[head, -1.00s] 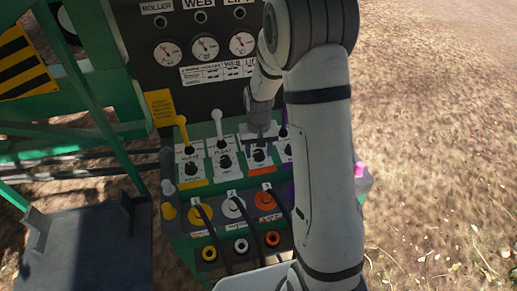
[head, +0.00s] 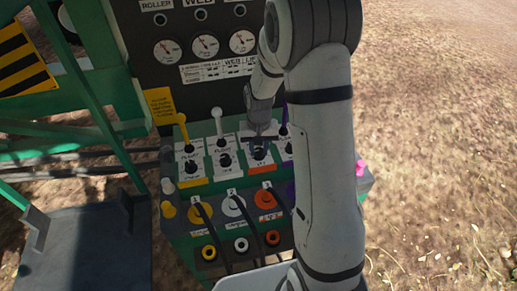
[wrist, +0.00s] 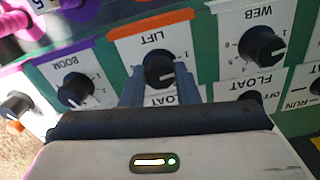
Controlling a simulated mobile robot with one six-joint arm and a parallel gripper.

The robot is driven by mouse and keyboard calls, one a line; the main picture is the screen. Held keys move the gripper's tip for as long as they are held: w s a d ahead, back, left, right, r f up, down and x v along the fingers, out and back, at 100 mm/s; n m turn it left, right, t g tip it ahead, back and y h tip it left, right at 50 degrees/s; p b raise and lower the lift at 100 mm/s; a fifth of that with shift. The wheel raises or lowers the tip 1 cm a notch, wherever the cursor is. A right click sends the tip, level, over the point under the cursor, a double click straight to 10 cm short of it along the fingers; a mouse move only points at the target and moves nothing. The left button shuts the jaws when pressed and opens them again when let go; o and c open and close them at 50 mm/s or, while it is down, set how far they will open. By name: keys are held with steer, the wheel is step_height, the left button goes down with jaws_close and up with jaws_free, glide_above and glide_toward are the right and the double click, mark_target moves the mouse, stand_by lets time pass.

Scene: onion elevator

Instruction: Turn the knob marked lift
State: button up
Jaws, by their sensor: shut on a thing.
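The knob marked LIFT (wrist: 157,67) is black and round with a white pointer line, on a white plate with an orange edge. In the wrist view its pointer leans to the lower right. My gripper (wrist: 160,75) has one grey finger on each side of this knob and is shut on it. In the head view my gripper (head: 260,138) reaches down onto the LIFT plate, third from the left, and the lift knob (head: 258,155) is partly hidden by the fingers.
The WEB knob (wrist: 262,44) and BOOM knob (wrist: 75,90) flank it closely. Upright levers, a yellow one (head: 181,126) and a white one (head: 218,121), stand behind the knobs. Coloured sockets with black cables (head: 234,206) sit in front. Gauges (head: 205,46) fill the back panel.

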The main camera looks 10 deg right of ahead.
mark_target(259, 150)
steer(key=m+b, duration=0.1)
steer(key=m, duration=0.2)
steer(key=shift+f+b, duration=0.1)
steer(key=shift+b, duration=0.3)
steer(key=shift+m+b, duration=0.8)
steer(key=shift+m, duration=1)
steer(key=o, duration=1)
steer(key=shift+r, duration=0.2)
step_height(259, 150, up, 8)
steer(key=shift+f+b, duration=0.15)
steer(key=shift+b, duration=0.35)
